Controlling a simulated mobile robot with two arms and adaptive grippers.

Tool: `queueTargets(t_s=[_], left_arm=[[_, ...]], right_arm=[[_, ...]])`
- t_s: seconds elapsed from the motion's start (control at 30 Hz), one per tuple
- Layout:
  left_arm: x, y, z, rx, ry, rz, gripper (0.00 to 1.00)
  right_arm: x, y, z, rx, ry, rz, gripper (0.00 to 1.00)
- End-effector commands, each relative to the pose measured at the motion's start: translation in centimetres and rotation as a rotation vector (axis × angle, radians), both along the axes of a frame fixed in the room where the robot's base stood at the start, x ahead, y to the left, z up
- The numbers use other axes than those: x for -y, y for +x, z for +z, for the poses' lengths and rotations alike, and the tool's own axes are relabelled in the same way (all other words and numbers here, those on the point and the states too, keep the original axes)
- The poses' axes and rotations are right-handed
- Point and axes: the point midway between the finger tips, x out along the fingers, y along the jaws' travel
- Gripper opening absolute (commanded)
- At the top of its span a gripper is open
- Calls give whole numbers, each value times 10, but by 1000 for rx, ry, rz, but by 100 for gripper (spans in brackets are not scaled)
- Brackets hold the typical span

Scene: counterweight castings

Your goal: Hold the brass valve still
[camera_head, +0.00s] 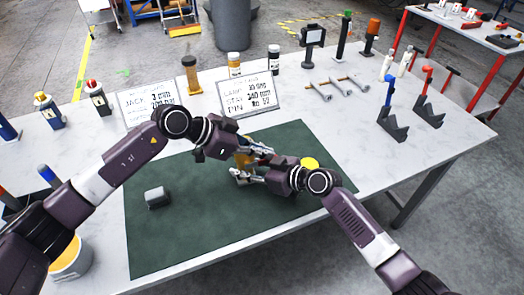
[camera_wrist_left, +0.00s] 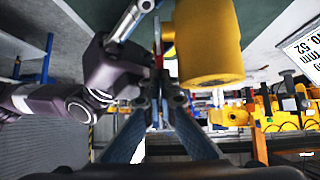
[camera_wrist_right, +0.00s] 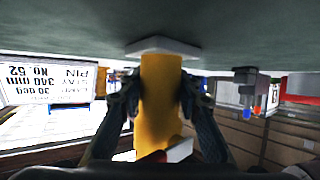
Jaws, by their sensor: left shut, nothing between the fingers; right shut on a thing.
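The brass valve (camera_head: 242,159) is a yellow body standing upright on the green mat, partly hidden by my grippers. In the right wrist view the valve (camera_wrist_right: 160,100) shows a pale flange on the mat and some red and white at its other end. My right gripper (camera_head: 238,175) is shut around the body, a finger on each side. My left gripper (camera_head: 268,152) is shut and empty, close above the valve's upper part. In the left wrist view a bit of red shows at its fingertips; whether they touch the handle I cannot tell.
A grey block (camera_head: 156,197) lies on the mat (camera_head: 170,245). A yellow disc-topped thing (camera_head: 310,162) is beside my right gripper. A large yellow cylinder (camera_wrist_left: 207,45) is near my left fingers; which piece it is I cannot tell. Sign cards (camera_head: 250,97) stand behind the mat.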

Motion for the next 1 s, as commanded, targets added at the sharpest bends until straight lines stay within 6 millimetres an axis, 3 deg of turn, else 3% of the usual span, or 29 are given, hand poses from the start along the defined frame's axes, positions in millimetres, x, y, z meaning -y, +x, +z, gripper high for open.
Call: queueTargets(t_s=[0.43, 0.87, 1.0], left_arm=[[-2, 0, 1, -2, 4, 1, 0], [-1, 0, 19, -1, 2, 1, 0], [-2, 1, 38, 3, 1, 2, 0]], right_arm=[[0, 1, 0, 1, 1, -1, 0], [0, 1, 0, 1, 1, -1, 0], [0, 1, 1, 1, 1, -1, 0]])
